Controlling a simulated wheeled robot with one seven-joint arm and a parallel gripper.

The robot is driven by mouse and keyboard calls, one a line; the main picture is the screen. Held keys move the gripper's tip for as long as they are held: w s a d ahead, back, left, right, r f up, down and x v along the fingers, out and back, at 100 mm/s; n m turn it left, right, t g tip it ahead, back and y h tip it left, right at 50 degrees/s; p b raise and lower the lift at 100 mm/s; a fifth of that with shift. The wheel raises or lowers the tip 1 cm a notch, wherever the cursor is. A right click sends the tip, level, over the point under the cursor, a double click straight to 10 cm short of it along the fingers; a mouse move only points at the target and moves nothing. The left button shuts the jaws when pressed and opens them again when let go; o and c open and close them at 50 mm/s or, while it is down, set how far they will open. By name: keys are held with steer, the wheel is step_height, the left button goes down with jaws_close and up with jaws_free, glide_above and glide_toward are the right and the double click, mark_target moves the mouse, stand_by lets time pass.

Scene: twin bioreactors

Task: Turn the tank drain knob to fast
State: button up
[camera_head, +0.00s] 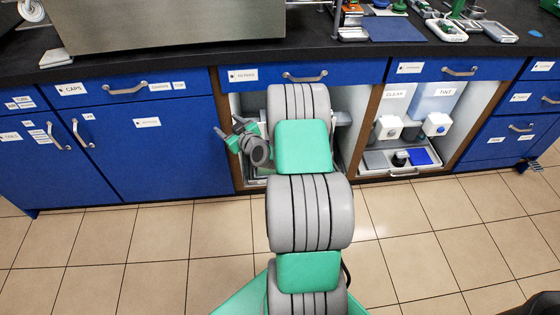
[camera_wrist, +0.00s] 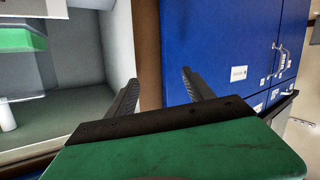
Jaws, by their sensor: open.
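My gripper (camera_head: 229,131) is at the left side of the left open cabinet bay in the head view, left of my arm. In the wrist view its two fingers (camera_wrist: 158,80) are spread apart with nothing between them. The wrist view shows a pale tank-like body with a green band (camera_wrist: 20,38) inside the cabinet at the upper left, with a white upright piece (camera_wrist: 6,116) below it. I cannot make out a drain knob there. In the head view, my arm hides most of this bay.
The right bay holds containers labelled CLEAR (camera_head: 395,98) and TINT (camera_head: 436,100), with white fittings, above a tray (camera_head: 400,170). A cabinet divider (camera_wrist: 148,50) and blue door (camera_wrist: 215,45) lie near my fingers. A dark countertop (camera_head: 260,55) runs above. The tiled floor (camera_head: 150,250) is clear.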

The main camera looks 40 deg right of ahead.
steer(key=s+d+f+m+h+b, duration=0.25)
steer(key=s+d+f+h, duration=0.25)
steer(key=d+f, duration=0.3)
steer(key=s+d+f+m+h+b, duration=0.2)
steer(key=s+d+f+m+h, duration=0.2)
steer(key=s+d+f, duration=0.35)
steer(key=f+x, duration=0.1)
steer(key=x, duration=0.7)
steer(key=shift+w+f, duration=0.15)
steer(key=shift+w, duration=0.45)
steer(key=shift+a+n, duration=0.2)
steer(key=shift+n, duration=0.05)
steer(key=shift+c, duration=0.5)
jaws_close()
